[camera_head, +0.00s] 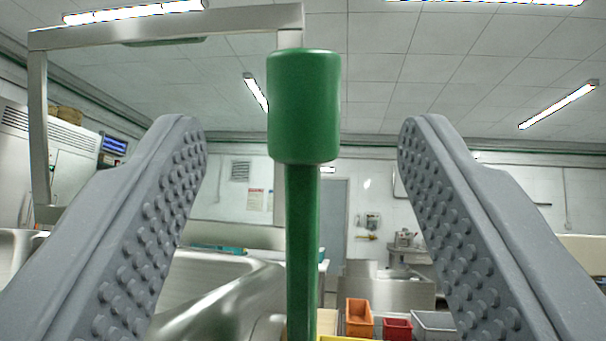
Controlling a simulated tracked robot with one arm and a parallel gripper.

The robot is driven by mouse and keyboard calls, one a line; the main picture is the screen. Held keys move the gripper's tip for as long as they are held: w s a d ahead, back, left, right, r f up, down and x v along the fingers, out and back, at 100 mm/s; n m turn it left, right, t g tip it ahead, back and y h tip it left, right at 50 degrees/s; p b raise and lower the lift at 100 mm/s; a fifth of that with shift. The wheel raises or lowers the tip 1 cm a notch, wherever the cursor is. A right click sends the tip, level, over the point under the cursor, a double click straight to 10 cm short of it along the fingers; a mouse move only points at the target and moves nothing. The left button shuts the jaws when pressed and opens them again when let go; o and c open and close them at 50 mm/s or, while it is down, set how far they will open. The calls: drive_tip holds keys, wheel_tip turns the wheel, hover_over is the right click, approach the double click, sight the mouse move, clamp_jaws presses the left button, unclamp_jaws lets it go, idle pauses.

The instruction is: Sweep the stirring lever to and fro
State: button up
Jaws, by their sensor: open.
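The stirring lever (302,250) is a green upright rod with a thick green cylindrical knob (304,105) on top. It stands near the middle of the view, and its lower end runs out of the bottom of the picture. My gripper (302,140) is open, with one grey studded finger on each side of the lever. Clear gaps show between the lever and both fingers. I cannot tell from this view whether the knob lies between the fingertips or beyond them.
A steel frame (38,125) rises at the left above a shiny steel basin (220,295). Orange (359,318), red (397,329) and grey (434,325) bins stand low at the right of the lever. A steel counter (385,290) stands farther back. The space around the knob looks clear.

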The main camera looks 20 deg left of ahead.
drive_tip(key=shift+b+v, duration=1.35)
drive_tip(key=shift+v, duration=1.45)
drive_tip(key=shift+r, duration=0.1)
